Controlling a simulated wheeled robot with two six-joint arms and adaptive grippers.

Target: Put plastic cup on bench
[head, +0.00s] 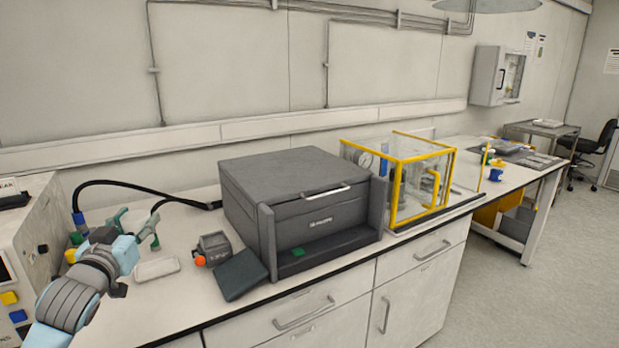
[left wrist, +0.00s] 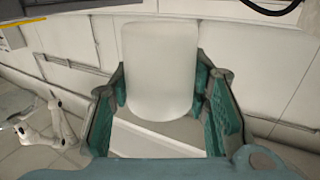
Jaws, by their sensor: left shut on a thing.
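My left gripper (head: 137,225) is above the left part of the bench (head: 215,312), its green fingers pointing toward the wall. In the left wrist view my left gripper (left wrist: 160,88) is shut on the plastic cup (left wrist: 160,60), a whitish, smooth cup with one finger on each side of it. The cup is hard to make out in the head view against the pale wall and bench. My right gripper is not in view.
A flat white piece (head: 156,270) lies below the gripper. A small grey device (head: 214,247) with an orange knob and a dark pad (head: 241,275) stand right of it. A large dark grey box (head: 298,200) and a yellow-framed enclosure (head: 405,180) stand farther right. A beige machine (head: 35,235) is at left.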

